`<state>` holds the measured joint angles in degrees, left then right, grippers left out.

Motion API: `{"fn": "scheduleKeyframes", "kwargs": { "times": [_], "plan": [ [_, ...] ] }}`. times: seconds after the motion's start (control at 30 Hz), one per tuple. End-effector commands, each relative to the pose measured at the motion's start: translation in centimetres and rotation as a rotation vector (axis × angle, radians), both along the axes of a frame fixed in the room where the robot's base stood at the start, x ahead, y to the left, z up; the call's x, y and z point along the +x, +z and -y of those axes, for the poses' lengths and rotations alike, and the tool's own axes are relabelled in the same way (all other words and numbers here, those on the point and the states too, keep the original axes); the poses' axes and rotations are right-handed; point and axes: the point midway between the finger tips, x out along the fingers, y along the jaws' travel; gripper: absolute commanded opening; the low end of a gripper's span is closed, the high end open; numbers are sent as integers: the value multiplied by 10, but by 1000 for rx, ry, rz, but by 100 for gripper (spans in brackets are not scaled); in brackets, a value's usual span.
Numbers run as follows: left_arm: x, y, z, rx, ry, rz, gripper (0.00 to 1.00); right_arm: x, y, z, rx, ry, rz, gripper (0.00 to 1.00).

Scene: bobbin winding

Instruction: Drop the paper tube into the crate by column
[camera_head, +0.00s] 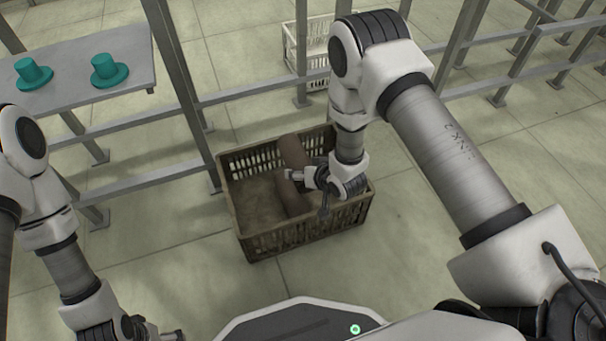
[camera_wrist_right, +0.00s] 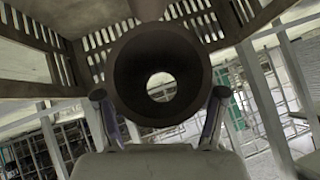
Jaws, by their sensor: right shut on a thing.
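The brown paper tube (camera_head: 293,150) shows within the outline of the brown slatted crate (camera_head: 262,244), beside the foot of a grey metal column. My right gripper (camera_head: 296,175) is shut on the tube, over the crate; how far the tube is above the crate floor is hard to tell. In the right wrist view the tube's open round end (camera_wrist_right: 122,70) faces the camera between the two fingers (camera_wrist_right: 160,118), with slatted crate walls (camera_wrist_right: 35,42) behind. My left gripper (camera_head: 165,334) is at the bottom left edge, away from the crate; its jaws are too small to read.
A grey shelf (camera_head: 95,60) at the upper left carries two teal flanged pieces (camera_head: 109,70). Metal posts and rails (camera_head: 183,90) stand behind the crate. A white crate (camera_head: 318,62) stands farther back. Open floor (camera_head: 420,250) lies right of the brown crate.

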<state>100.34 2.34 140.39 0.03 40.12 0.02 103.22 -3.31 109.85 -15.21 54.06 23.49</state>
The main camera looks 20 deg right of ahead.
Motion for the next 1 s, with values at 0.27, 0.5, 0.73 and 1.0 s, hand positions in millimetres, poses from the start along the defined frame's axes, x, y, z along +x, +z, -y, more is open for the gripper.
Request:
{"fn": "scheduleKeyframes", "kwargs": {
  "times": [0.27,0.5,0.73,1.0],
  "plan": [
    [2,-33,-1,1,7,5,98,0,-33,0,0,0,0,34],
    [2,-31,-1,1,7,5,98,0,-31,0,0,0,0,77],
    [2,-31,-1,1,7,5,98,0,-31,0,0,0,0,99],
    [2,-31,-1,1,7,5,98,-5,-27,2,0,-1,-1,99]
  ]
}}
